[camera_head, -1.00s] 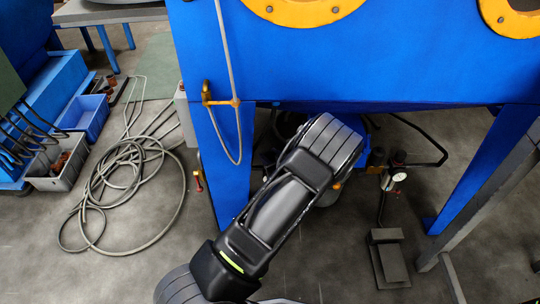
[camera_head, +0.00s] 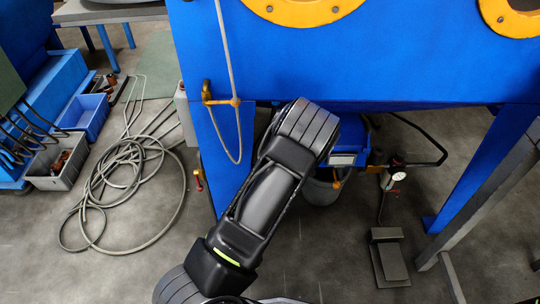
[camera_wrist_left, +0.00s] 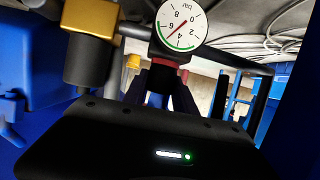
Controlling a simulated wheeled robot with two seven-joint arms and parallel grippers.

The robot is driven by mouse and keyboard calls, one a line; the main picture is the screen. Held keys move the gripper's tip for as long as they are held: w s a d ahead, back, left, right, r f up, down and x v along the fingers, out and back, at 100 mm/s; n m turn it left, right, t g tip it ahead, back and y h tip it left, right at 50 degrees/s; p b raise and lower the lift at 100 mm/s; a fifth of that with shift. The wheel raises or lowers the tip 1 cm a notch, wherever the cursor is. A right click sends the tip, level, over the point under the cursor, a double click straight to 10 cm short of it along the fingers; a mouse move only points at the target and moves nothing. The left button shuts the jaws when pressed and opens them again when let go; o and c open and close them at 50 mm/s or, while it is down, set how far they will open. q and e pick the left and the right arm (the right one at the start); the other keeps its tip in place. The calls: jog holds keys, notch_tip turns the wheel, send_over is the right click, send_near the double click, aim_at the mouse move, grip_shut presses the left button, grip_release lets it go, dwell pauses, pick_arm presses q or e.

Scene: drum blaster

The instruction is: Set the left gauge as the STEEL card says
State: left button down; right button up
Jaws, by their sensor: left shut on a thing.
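A round white gauge (camera_wrist_left: 181,28) marked "bar" shows upside down in the left wrist view. Its red needle points to the lower left of the dial, near the 4 and 6. A green arc runs along its lower edge. My left gripper (camera_wrist_left: 165,82) is shut just below the gauge, on a dark knob with a red part (camera_wrist_left: 166,64), mostly hidden between the fingers. In the head view my left arm reaches under the blue cabinet and its fingers are hidden. Another white gauge face (camera_head: 398,177) shows to its right. No STEEL card is in view.
A brass-capped fitting (camera_wrist_left: 90,40) stands left of my gripper. The blue cabinet (camera_head: 380,60) overhangs my arm, with a leg (camera_head: 222,150) at its left. A bucket (camera_head: 322,188) and a foot pedal (camera_head: 388,258) stand nearby. A coiled hose (camera_head: 130,200) lies on the left.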

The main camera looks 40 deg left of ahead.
pick_arm(q)
jog(key=c, duration=1)
grip_release()
jog(key=shift+s+d, duration=0.1)
jog(key=p+v, duration=0.2)
jog(key=v, duration=0.5)
jog(key=shift+s+d+p, duration=0.2)
jog(key=shift+s+p, duration=0.05)
jog(key=shift+p, duration=0.05)
